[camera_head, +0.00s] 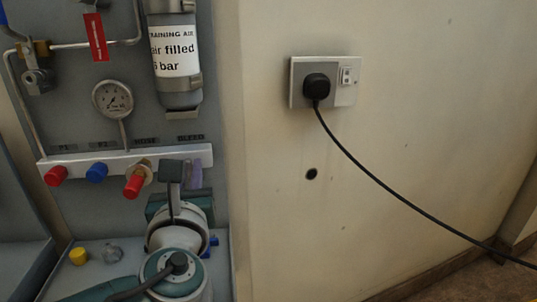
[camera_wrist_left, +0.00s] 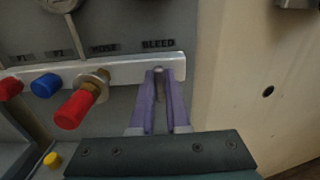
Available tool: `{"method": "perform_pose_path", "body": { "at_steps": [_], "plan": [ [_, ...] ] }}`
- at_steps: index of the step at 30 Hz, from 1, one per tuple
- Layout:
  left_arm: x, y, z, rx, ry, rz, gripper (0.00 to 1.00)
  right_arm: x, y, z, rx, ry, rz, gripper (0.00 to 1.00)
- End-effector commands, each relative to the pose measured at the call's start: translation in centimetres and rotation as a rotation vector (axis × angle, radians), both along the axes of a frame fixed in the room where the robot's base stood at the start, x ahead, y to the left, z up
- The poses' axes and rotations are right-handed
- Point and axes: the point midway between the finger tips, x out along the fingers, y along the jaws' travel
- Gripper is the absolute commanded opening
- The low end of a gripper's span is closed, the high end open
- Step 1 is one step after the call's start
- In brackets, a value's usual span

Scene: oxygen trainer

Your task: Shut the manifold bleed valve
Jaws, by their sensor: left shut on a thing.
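The white manifold bar (camera_head: 78,162) runs across the grey panel, and it also shows in the left wrist view (camera_wrist_left: 128,64). Its right end is under the BLEED label (camera_wrist_left: 158,44). My left gripper (camera_head: 196,168) is at that end, its purple fingers (camera_wrist_left: 160,90) close together and pointing at the bar. A small metal part, the bleed valve (camera_wrist_left: 159,80), shows between the fingers, which are shut on it. Its handle position is mostly hidden by the fingers. In the head view my gripper and wrist cover the valve. My right gripper is not in view.
A red hose cap (camera_head: 133,186) on a brass fitting, a blue cap (camera_head: 97,172) and a red cap (camera_head: 57,175) stick out left of my fingers. A pressure gauge (camera_head: 113,98) is above. A yellow cap (camera_head: 78,256) lies on the ledge. A plugged socket (camera_head: 343,82) is right.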

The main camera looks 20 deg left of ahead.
Motion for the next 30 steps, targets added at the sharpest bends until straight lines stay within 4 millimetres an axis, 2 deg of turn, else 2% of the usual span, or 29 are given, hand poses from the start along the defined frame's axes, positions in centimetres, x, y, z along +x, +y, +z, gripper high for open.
{"method": "perform_pose_path", "body": {
  "at_steps": [17, 18, 24, 26, 30],
  "plan": [
    [0.02, -0.02, 0.06, 0.033, 0.018, -0.001, 0.0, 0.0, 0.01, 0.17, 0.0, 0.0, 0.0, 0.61],
    [0.02, -0.02, 0.06, 0.033, 0.018, -0.001, 0.15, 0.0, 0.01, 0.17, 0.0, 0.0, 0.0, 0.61],
    [0.01, -0.02, 0.04, 0.031, 0.018, 0.0, 0.37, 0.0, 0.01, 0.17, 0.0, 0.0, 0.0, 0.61],
    [0.0, -0.01, 0.03, 0.031, 0.018, 0.0, 0.44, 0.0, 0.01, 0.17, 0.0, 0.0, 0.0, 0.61],
    [0.01, -0.01, 0.01, 0.03, 0.017, 0.0, 0.44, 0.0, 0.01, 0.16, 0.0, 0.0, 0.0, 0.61]
  ]
}}
